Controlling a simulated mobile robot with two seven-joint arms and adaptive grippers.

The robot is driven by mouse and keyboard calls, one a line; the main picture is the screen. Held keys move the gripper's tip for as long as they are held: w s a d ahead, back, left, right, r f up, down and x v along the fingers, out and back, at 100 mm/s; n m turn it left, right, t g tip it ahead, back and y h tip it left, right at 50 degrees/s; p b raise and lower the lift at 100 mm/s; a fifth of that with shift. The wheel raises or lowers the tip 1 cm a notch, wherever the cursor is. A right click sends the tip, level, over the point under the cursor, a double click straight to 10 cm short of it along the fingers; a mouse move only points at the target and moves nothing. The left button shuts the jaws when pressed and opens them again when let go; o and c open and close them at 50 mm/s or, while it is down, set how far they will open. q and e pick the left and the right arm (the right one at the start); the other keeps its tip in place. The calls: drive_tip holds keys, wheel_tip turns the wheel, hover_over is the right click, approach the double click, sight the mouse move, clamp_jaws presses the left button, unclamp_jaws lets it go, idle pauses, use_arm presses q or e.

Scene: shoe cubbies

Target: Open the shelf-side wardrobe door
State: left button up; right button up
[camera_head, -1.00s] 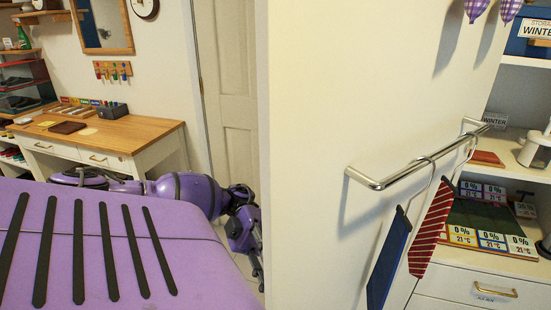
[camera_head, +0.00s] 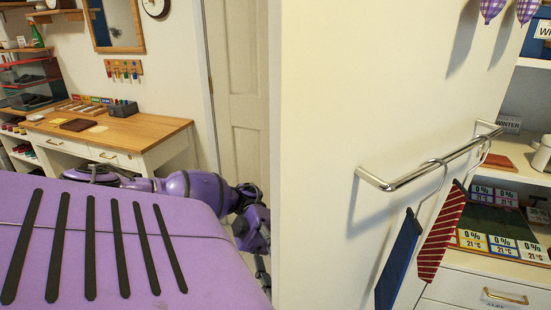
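A tall cream panel (camera_head: 320,150) fills the middle of the view, with its near vertical edge left of centre. A metal rail (camera_head: 425,163) is fixed to it. I cannot tell whether this panel is the wardrobe door or a wall or side of the wardrobe. A pale panelled door (camera_head: 248,100) stands behind its left edge. My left arm reaches in low from the left, and its gripper (camera_head: 262,268) is beside the panel's left edge. The gripper is small, dark and partly cut off, so its opening is unclear. My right gripper is not in view.
A blue tie (camera_head: 399,262) and a red striped tie (camera_head: 441,236) hang on hangers from the rail. White shelves and a drawer (camera_head: 500,297) are at the right. A wooden-topped desk (camera_head: 120,135) stands at the back left.

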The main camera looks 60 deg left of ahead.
use_arm(q)
drive_tip(key=w+a, duration=0.2)
drive_tip(key=a, duration=0.9)
drive_tip(key=shift+a, duration=0.3)
drive_tip(key=shift+s+f, duration=0.1)
